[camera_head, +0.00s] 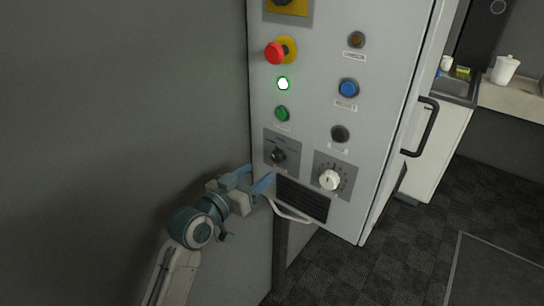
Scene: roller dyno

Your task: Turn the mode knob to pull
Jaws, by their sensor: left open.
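A grey control cabinet (310,115) fills the middle of the head view. On its lower left is a black selector knob (278,155) on a dark plate, its label too small to read. To its right is a white dial knob (329,180) with marks around it. I cannot read which one is the mode knob or its setting. My left gripper (263,180) is open, with blue fingers, just below and left of the black knob and apart from it. My right gripper is not in view.
A black handle (424,127) juts from the cabinet's right side. A counter with a sink (454,86) stands behind right.

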